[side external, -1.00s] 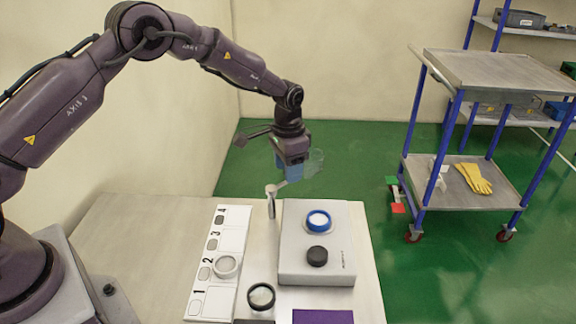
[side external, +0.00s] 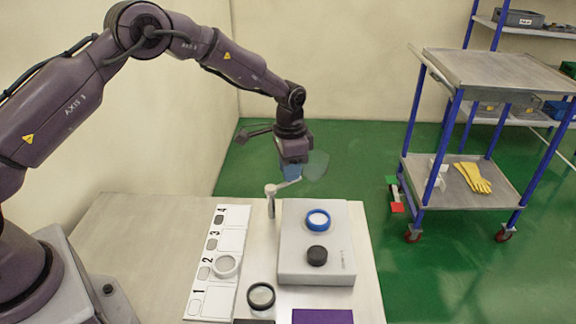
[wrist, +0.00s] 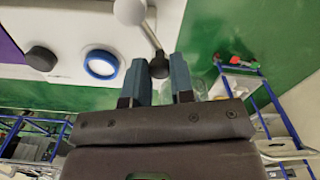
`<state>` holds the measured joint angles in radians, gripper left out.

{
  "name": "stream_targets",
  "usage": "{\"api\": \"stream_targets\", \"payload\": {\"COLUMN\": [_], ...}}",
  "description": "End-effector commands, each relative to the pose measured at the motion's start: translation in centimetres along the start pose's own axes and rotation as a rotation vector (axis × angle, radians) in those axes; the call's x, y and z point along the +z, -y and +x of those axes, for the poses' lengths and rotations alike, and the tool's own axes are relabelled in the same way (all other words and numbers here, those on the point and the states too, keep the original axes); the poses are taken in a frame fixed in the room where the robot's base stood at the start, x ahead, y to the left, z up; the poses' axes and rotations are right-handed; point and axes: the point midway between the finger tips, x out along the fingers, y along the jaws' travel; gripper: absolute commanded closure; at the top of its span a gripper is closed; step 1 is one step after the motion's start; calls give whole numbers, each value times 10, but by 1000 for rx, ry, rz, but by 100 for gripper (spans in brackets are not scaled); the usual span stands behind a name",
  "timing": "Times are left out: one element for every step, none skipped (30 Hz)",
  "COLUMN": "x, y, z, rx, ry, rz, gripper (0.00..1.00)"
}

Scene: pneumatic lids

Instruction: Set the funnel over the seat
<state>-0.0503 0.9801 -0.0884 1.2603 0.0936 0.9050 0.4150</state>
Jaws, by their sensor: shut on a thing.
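A clear funnel (side external: 316,166) hangs beside my gripper's fingers, faint against the floor; part of it shows behind the right finger in the wrist view (wrist: 201,88). My gripper (side external: 291,178) is shut on a dark knob (wrist: 159,67) at the end of a thin swing arm (side external: 287,185). The arm runs from a pale post (side external: 271,204). The join between knob and funnel is hidden by the fingers. A blue ring with a pale centre (side external: 317,220), apparently the seat, sits on the grey box. The funnel is above and beyond it, apart from it.
The grey box (side external: 295,270) also carries a black round knob (side external: 317,256). Left of it, a numbered white strip (side external: 233,240) holds a pale ring (side external: 226,266). A black-rimmed disc (side external: 261,296) and purple patch (side external: 323,316) lie in front. A trolley (side external: 495,75) stands well right.

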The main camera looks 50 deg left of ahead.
Motion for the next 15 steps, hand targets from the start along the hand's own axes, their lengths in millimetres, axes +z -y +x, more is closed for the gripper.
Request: {"api": "stream_targets", "payload": {"x": [-1, -1, -1, -2, -2, -2, -2, -2, -2, -2, -2, -2, -2, -2, -1], "y": [-2, -3, -5, -7, -8, -10, -11, -13, -15, -16, -17, -19, -21, -22, -24], "z": [-1, -1, -1, -1, -1, -1, -1, -1, -1, -1, -1, -1, -1, -1, -1], "rx": [1, 0, 0, 1, 2, 1, 1, 1, 2, 2, 1, 1, 2, 2, 1], "ry": [0, 0, 0, 0, 0, 1, 1, 1, 1, 1, 1, 1, 1, 1, 1], "rz": [36, 62, 97, 124, 152, 190, 219, 247, 285, 314, 343, 381, 409, 438, 476], "gripper": [100, 100, 100, 100, 100, 100, 100, 100, 100, 100, 100, 100, 100, 100, 100]}}
